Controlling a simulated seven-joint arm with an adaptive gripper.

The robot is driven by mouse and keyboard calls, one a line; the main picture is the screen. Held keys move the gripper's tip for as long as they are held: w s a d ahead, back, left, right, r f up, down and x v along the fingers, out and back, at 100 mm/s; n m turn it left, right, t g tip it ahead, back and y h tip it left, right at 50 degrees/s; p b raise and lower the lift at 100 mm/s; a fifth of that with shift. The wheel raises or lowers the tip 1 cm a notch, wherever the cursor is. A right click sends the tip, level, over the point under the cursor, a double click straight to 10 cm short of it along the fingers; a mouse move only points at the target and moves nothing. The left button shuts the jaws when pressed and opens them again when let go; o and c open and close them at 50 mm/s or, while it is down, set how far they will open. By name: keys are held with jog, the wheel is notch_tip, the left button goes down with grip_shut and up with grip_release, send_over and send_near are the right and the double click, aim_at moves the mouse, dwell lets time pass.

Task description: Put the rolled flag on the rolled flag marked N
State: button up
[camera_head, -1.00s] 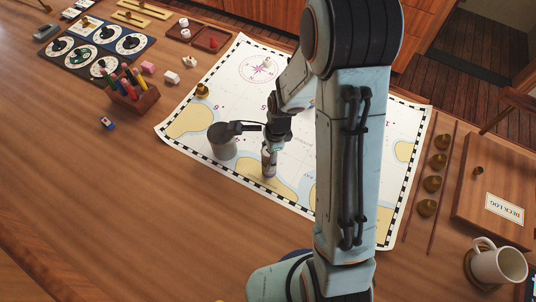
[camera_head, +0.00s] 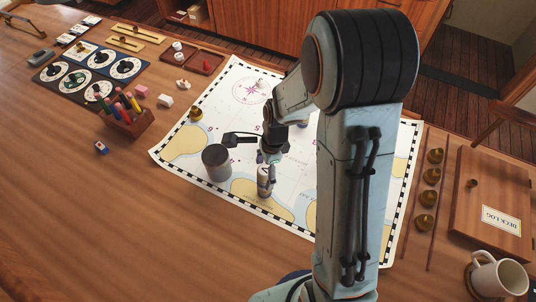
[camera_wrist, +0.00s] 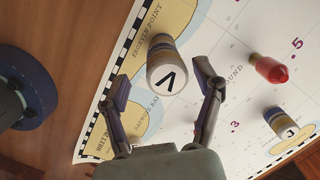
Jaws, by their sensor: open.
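In the head view this flag (camera_head: 264,183) is upright just below my gripper (camera_head: 268,160). My gripper is open, its two fingers (camera_wrist: 162,82) apart on either side of the flag, with space visible beside it. A second rolled flag (camera_wrist: 280,122), banded in blue, grey and tan and marked J, is at the right of the wrist view. I cannot read an N on any flag.
A red-tipped piece (camera_wrist: 270,69) is on the chart (camera_wrist: 240,130) to the right. A brass piece (camera_head: 196,112), pencil box (camera_head: 128,122) and mug (camera_head: 497,275) are further off. The table's front left is clear.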

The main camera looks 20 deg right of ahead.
jog(key=r, duration=0.2)
jog(key=d+r, duration=0.1)
jog(key=r, duration=0.5)
jog(key=shift+d, duration=0.15)
jog(key=s+a+r+n, duration=0.1)
jog(key=s+r+n, duration=0.2)
jog(key=s+n, duration=0.5)
jog(key=s+a+r+n+h, duration=0.1)
jog(key=s+r+n, duration=0.3)
jog(key=s+n, duration=0.5)
jog(key=shift+s+a+n, duration=0.2)
jog(key=shift+a+n, duration=0.5)
jog(key=shift+n, duration=0.4)
